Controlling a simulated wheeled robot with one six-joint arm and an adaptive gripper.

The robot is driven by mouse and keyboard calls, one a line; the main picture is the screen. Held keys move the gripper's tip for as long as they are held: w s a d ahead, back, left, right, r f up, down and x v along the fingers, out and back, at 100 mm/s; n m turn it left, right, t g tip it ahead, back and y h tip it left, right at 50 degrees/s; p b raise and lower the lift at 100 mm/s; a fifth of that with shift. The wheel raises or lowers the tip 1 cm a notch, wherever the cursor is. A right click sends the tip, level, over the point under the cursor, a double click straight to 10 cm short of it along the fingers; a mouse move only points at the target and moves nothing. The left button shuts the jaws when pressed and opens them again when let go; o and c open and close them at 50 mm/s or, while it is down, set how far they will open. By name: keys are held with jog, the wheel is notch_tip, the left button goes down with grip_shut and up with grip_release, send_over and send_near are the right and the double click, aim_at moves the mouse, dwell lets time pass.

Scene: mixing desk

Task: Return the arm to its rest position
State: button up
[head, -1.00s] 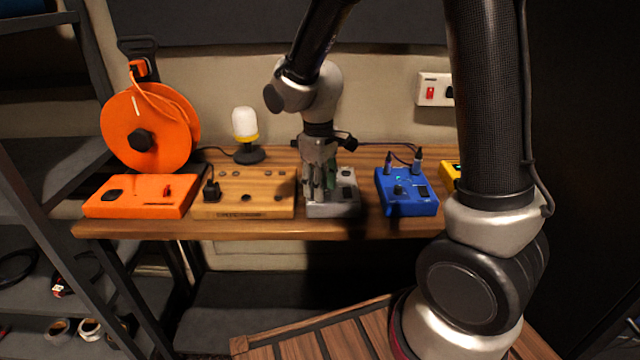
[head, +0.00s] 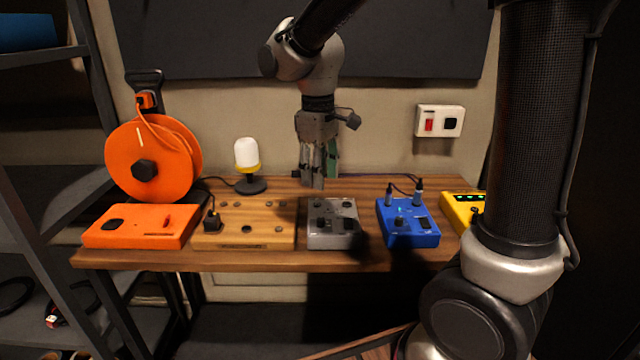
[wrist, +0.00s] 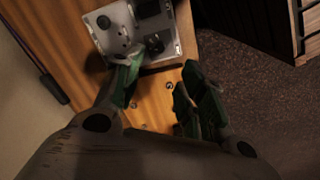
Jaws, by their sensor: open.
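My gripper (head: 319,180) hangs from my arm above the back part of the wooden desk (head: 290,262), with its fingers pointing down. It is raised clear of the grey box (head: 333,224), which sits on the desk just in front and below. In the wrist view my gripper (wrist: 155,95) shows its green-lined fingers spread apart with nothing between them. The grey box (wrist: 125,25) lies beyond the fingers there, partly hidden by one finger.
On the desk stand an orange box (head: 140,226), a wooden box (head: 245,225), a blue box (head: 408,222), a yellow box (head: 463,208), a white-topped lamp (head: 247,160) and an orange cable reel (head: 150,160). A wall switch plate (head: 440,121) is behind. Shelving (head: 40,190) borders the left.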

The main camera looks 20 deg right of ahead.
dwell(0.4)
jog(key=s+d+r+m+t, duration=0.2)
jog(key=s+d+r+m, duration=0.1)
jog(key=s+d, duration=0.4)
jog(key=s+d+r+m+t, duration=0.2)
jog(key=s+d+r+m, duration=0.1)
jog(key=s+d, duration=0.5)
jog(key=s+m, duration=0.1)
jog(key=s, duration=0.2)
jog(key=shift+s+d+m, duration=0.15)
jog(key=shift+s+m, duration=0.05)
jog(key=shift+m, duration=0.2)
dwell(0.6)
